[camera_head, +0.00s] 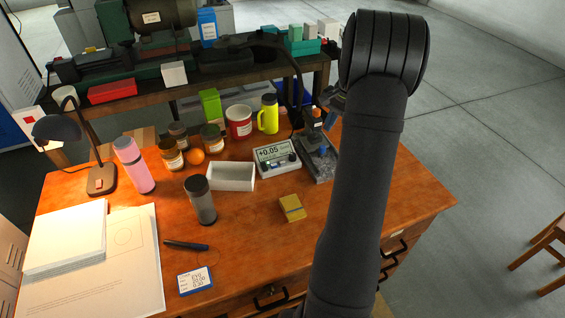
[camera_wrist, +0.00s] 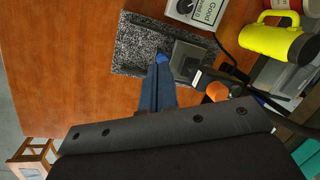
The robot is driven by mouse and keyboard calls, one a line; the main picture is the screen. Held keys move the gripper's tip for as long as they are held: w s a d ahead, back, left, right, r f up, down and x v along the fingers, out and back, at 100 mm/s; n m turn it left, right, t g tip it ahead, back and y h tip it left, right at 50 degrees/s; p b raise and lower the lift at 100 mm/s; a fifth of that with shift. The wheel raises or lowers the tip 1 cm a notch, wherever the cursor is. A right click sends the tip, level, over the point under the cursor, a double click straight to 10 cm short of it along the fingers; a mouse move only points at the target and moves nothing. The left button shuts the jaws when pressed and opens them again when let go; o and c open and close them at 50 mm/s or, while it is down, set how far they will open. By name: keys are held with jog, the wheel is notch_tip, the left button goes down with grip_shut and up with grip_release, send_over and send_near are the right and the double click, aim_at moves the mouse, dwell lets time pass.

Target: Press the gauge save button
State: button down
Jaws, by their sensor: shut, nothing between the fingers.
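The white gauge box (camera_head: 277,157), its display reading +0.05, sits on the wooden desk left of a stone-based stand (camera_head: 318,160). Dark controls show along its front edge; I cannot tell which is the save button. In the wrist view, a white box with dark lettering (camera_wrist: 200,12), seemingly the gauge, is cut off at the top edge. My gripper (camera_wrist: 160,68) is shut and empty, its blue-grey fingers over the speckled stone base (camera_wrist: 133,40) beside the stand's dark block (camera_wrist: 190,54). A bright blue patch shows at the fingertips. In the head view my arm hides part of the stand.
A white open tray (camera_head: 231,177) and a yellow box (camera_head: 291,208) are near the gauge. The stand has an orange part (camera_wrist: 217,91). The desk's front right is clear.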

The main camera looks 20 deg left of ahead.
jog(key=s+a+f+t+y, duration=0.1)
jog(key=a+t+y, duration=0.15)
jog(key=a, duration=0.45)
jog(key=s+a+f+t+y, duration=0.1)
jog(key=s+a+t, duration=0.15)
jog(key=a, duration=0.55)
jog(key=m+t+h, duration=0.3)
jog(key=t, duration=0.1)
send_over(282, 163)
jog(key=shift+s+d+f, duration=0.1)
jog(key=shift+s+f, duration=0.1)
jog(key=shift+f, duration=0.3)
jog(key=shift+s+d+f, duration=0.1)
jog(key=shift+s+f, duration=0.05)
jog(key=shift+f, duration=0.3)
jog(key=shift+f, duration=0.2)
jog(key=shift+f, duration=4.2)
jog(key=shift+f, duration=0.1)
jog(key=shift+f, duration=0.35)
